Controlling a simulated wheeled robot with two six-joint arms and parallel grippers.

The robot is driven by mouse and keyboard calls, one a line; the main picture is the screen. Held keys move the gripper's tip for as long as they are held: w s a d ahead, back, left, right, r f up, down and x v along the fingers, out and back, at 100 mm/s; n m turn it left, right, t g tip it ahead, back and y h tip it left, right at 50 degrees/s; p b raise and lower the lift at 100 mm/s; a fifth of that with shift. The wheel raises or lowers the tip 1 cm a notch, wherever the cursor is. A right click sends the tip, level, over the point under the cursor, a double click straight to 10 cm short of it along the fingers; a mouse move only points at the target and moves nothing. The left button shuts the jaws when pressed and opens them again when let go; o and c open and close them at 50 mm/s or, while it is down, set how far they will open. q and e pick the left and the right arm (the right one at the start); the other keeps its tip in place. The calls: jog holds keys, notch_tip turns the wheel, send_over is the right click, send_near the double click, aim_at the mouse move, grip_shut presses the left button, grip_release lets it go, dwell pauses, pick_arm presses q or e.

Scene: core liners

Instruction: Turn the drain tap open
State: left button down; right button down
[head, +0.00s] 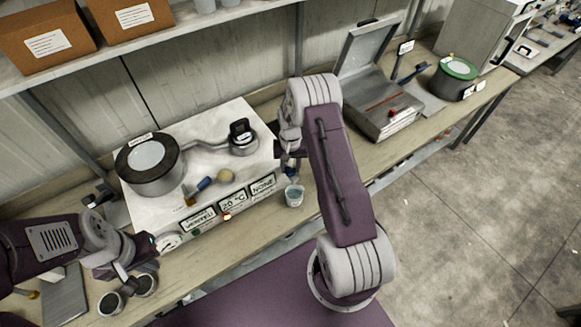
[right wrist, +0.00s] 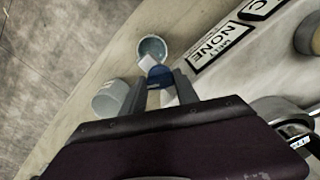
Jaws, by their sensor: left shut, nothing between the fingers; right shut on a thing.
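My right gripper (head: 288,172) is at the right end of the white bench unit (head: 185,150). In the right wrist view its fingers (right wrist: 164,84) are shut on a small blue piece (right wrist: 158,73), seemingly the drain tap's handle. A pale block (right wrist: 148,62) shows beside the blue piece; the tap's body is mostly hidden, so its turn angle cannot be told. A clear cup (head: 294,195) with bluish contents stands just below, also in the wrist view (right wrist: 152,48). My left gripper (head: 128,288) is shut and empty at the lower left, near two small cups (head: 110,303).
A dark round pot (head: 150,165) and a smaller round fitting (head: 243,140) sit on the unit. Sign plates (head: 233,202) line its front. Another pale cup (right wrist: 110,97) is close by my right gripper. An open grey case (head: 385,112) stands further right.

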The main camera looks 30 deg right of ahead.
aim_at(290, 168)
jog(key=n+b, duration=0.1)
jog(key=n, duration=0.1)
jog(key=shift+n, duration=0.3)
jog(key=shift+w+n+b, duration=0.1)
jog(key=shift+n+b, duration=0.75)
jog(key=shift+n, duration=0.85)
jog(key=c, duration=0.9)
grip_release()
jog(key=shift+r+b, duration=0.3)
jog(key=shift+r, duration=0.1)
notch_tip(290, 168, up, 8)
jog(key=shift+r+b, duration=0.2)
jog(key=shift+b, duration=1)
